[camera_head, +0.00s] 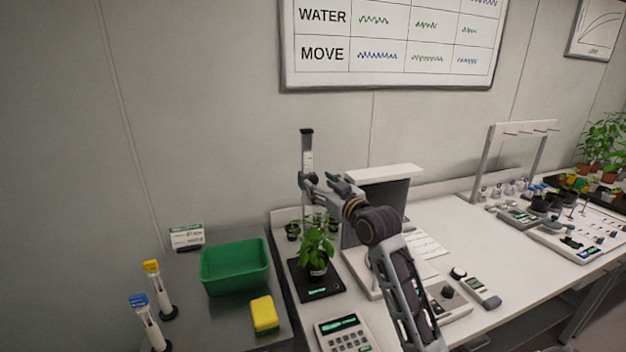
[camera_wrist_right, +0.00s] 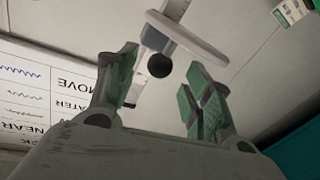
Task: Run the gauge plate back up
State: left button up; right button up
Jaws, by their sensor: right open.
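The height gauge stands at the back of the bench as an upright post (camera_head: 307,155) with a light scale and a dark top. My right gripper (camera_head: 325,182) is at the post, and its fingers and arm partly cover the slide there. In the right wrist view my right gripper (camera_wrist_right: 160,90) is open and empty. I cannot tell whether a finger touches the knob. A potted plant (camera_head: 316,248) stands on a black scale below. My left gripper is out of view.
A green tub (camera_head: 235,284), a yellow sponge (camera_head: 264,314) and two capped tubes stand on the grey counter at left. A keypad device (camera_head: 343,334) lies in front of the scale. A white-topped stand (camera_head: 384,173) is close to the right of my gripper.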

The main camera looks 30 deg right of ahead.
aim_at(316, 182)
jog(key=w, duration=0.2)
jog(key=shift+w, duration=0.4)
jog(key=shift+w+d+p, duration=0.1)
jog(key=shift+w+p, duration=0.2)
jog(key=shift+w, duration=0.75)
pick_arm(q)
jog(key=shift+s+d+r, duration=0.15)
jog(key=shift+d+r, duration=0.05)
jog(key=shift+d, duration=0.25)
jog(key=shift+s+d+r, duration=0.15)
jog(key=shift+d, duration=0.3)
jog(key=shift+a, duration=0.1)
pick_arm(e)
jog(key=c, duration=0.9)
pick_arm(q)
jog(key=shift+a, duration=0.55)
pick_arm(e)
grip_shut()
